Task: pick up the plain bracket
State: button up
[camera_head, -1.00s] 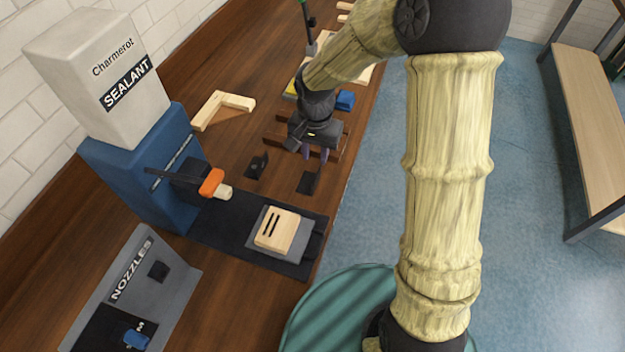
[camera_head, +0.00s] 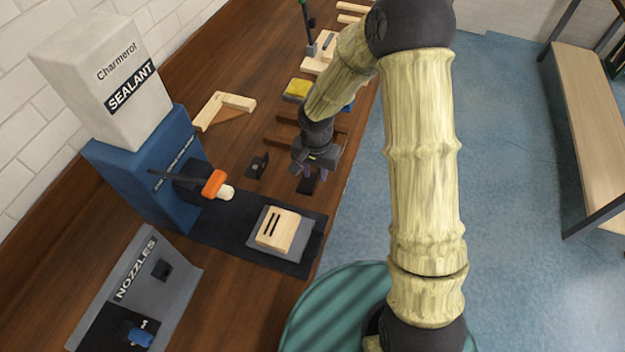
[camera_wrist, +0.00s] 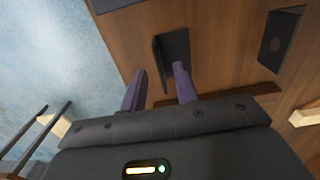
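The plain bracket (camera_head: 308,186) is a small black angled piece on the wooden bench near its right edge, partly hidden by my gripper in the head view. In the wrist view the bracket (camera_wrist: 174,48) shows a flat plate and an upright plate, just ahead of the gap between the fingers. My gripper (camera_head: 310,172) is open and empty above it. Its two purple fingers stand apart in the wrist view (camera_wrist: 159,70). I cannot tell whether they touch the bracket. A second black bracket (camera_head: 257,166) with a round mark lies to the left; it also shows in the wrist view (camera_wrist: 279,36).
Dark wooden bars (camera_head: 284,141) lie just behind my gripper. The blue sealant dispenser (camera_head: 145,175) stands left, with an orange-collared nozzle (camera_head: 214,184). A slotted wooden block (camera_head: 277,230) sits in front on a grey pad. A pale wooden corner frame (camera_head: 222,106) lies further back.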

aim_at(316, 178)
jog(key=shift+w+f+p, duration=0.2)
jog(key=shift+f+p, duration=0.15)
jog(key=shift+f, duration=1.45)
jog(key=shift+d, duration=0.1)
grip_shut()
